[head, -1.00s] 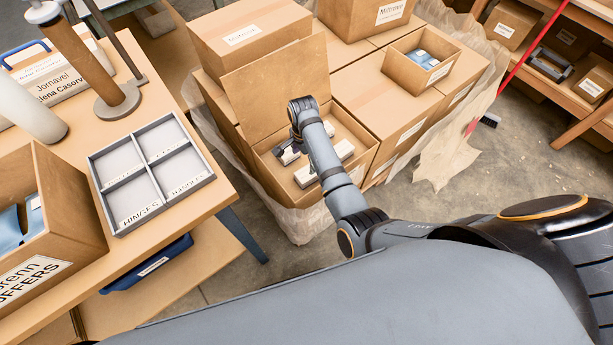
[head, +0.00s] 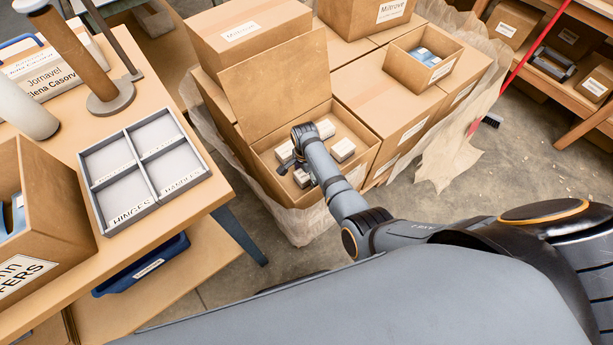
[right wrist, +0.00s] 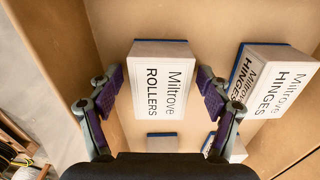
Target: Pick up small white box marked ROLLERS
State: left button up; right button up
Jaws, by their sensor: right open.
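The small white box marked ROLLERS (right wrist: 163,82) lies label up inside an open cardboard carton (head: 345,190), seen between my right fingers in the right wrist view. My right gripper (right wrist: 162,80) is open, with one purple-padded finger at each side of the box. The right finger looks very close to the box; I cannot tell whether it touches. In the head view my right gripper (head: 297,170) reaches down into the carton, and its wrist partly hides the boxes. I cannot tell there which box is ROLLERS. My left gripper is not in view.
A white box marked HINGES (right wrist: 280,82) lies just right of the ROLLERS box. Other small white boxes (head: 342,149) lie in the carton. Its raised flap (head: 275,85) stands behind. A table with a divided tray (head: 145,165) is at left; closed cartons (head: 390,85) stand at right.

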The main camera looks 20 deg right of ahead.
jog(key=shift+r, duration=0.1)
jog(key=c, duration=1.5)
jog(key=shift+r, duration=0.1)
